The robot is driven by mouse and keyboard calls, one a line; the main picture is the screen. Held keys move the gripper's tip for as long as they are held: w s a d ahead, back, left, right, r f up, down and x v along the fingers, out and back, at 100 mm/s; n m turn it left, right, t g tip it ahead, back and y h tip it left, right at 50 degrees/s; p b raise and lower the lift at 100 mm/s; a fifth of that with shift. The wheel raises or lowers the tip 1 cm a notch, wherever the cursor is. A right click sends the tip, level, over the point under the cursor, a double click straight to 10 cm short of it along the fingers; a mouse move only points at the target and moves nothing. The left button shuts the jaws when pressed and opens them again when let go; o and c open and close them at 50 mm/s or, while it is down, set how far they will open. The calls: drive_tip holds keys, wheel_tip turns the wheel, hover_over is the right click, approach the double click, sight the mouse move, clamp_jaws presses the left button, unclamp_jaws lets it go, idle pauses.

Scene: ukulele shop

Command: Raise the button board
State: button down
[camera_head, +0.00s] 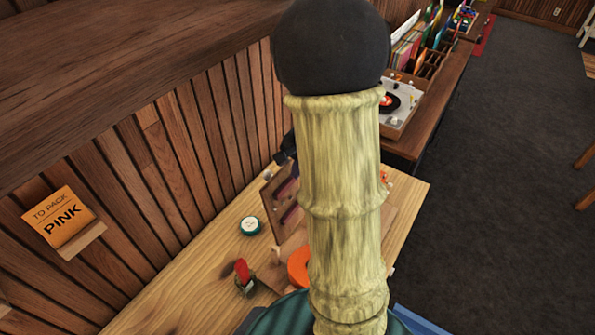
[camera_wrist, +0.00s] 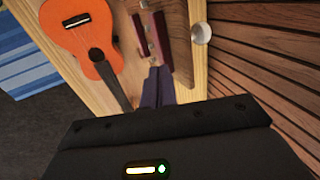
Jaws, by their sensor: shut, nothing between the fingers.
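What looks like the button board is a brown wooden panel (camera_head: 270,222) with dark pink-purple strips, standing tilted on the workbench left of my arm in the head view. In the wrist view, a brown panel (camera_wrist: 178,22) with dark red strips lies just beyond my fingertips. My gripper (camera_wrist: 157,68) is shut and empty, its two dark fingers side by side, pointing at the panel's near end. I cannot tell whether they touch it. In the head view my arm hides part of the bench and the panel's right side.
An orange ukulele (camera_wrist: 92,38) lies left of the panel in the wrist view. A round green-and-white tin (camera_head: 250,225) and a small red-topped object (camera_head: 244,275) sit on the bench (camera_head: 190,283). A slatted wall (camera_head: 165,165) borders the left. Open carpet (camera_head: 500,130) lies right.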

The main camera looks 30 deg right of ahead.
drive_tip(key=s+v, duration=0.1)
drive_tip(key=v, duration=1)
drive_tip(key=s+a+f+n, duration=0.3)
drive_tip(key=a+f+n, duration=0.1)
drive_tip(key=a+n, duration=0.2)
drive_tip(key=s+a+f+n+h, duration=0.1)
drive_tip(key=s+a+f+n, duration=0.2)
drive_tip(key=a+f+n, duration=0.2)
drive_tip(key=a+n, duration=0.1)
drive_tip(key=a, duration=0.2)
drive_tip(key=shift+s+f+n+h, duration=0.2)
drive_tip(key=shift+s+n+h, duration=0.1)
drive_tip(key=shift+s+n, duration=0.1)
